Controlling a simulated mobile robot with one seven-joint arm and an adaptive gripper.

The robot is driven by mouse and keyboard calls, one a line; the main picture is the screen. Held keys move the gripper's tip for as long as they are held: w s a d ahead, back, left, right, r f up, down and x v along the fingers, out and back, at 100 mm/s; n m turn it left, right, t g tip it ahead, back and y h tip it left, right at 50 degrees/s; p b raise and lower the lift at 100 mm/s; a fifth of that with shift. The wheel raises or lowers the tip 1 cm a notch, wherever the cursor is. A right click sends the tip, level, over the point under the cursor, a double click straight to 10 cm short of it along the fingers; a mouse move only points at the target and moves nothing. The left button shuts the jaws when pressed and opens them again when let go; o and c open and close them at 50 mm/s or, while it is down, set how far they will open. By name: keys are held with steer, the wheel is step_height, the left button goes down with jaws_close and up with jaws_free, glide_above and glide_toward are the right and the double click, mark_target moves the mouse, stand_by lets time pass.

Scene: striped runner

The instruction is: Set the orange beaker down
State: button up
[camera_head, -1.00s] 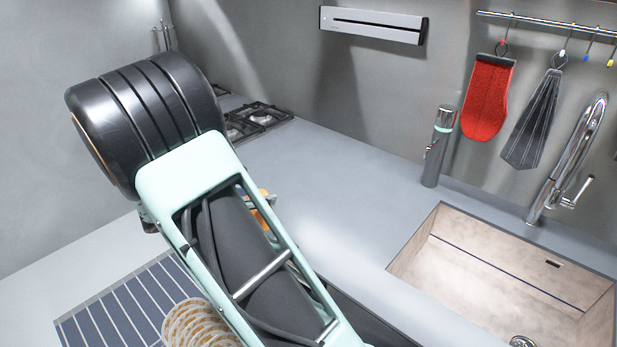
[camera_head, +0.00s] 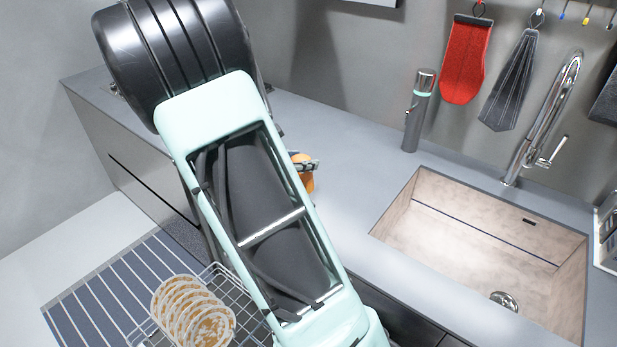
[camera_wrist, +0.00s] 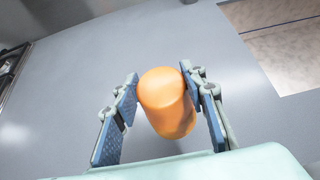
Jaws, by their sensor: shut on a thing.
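The orange beaker (camera_wrist: 165,105) is between the two blue-padded fingers of my gripper (camera_wrist: 163,108) in the wrist view, with the grey counter behind it. My gripper is shut on it. In the head view the beaker (camera_head: 303,180) shows only in part beside my arm, which hides most of the gripper. It appears over the grey counter (camera_head: 345,150); whether its base touches the counter cannot be told.
A beige sink (camera_head: 480,240) with a chrome faucet (camera_head: 540,125) is to the right. A grey cylinder (camera_head: 418,110) stands behind it. A wire rack with stacked plates (camera_head: 195,312) sits low on the left, by a striped runner (camera_head: 100,290). The counter between arm and sink is clear.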

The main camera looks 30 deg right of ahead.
mark_target(309, 178)
steer(key=shift+s+d+f, duration=0.25)
steer(key=shift+d+f, duration=0.05)
steer(key=shift+f, duration=0.65)
steer(key=shift+s+d+f, duration=0.2)
steer(key=shift+d+f, duration=0.05)
steer(key=shift+f, duration=0.65)
steer(key=shift+s+d+f, duration=0.25)
steer(key=shift+d+f, duration=0.05)
steer(key=shift+f, duration=0.65)
steer(key=shift+b, duration=0.3)
steer(key=shift+f, duration=0.15)
steer(key=o, duration=1.1)
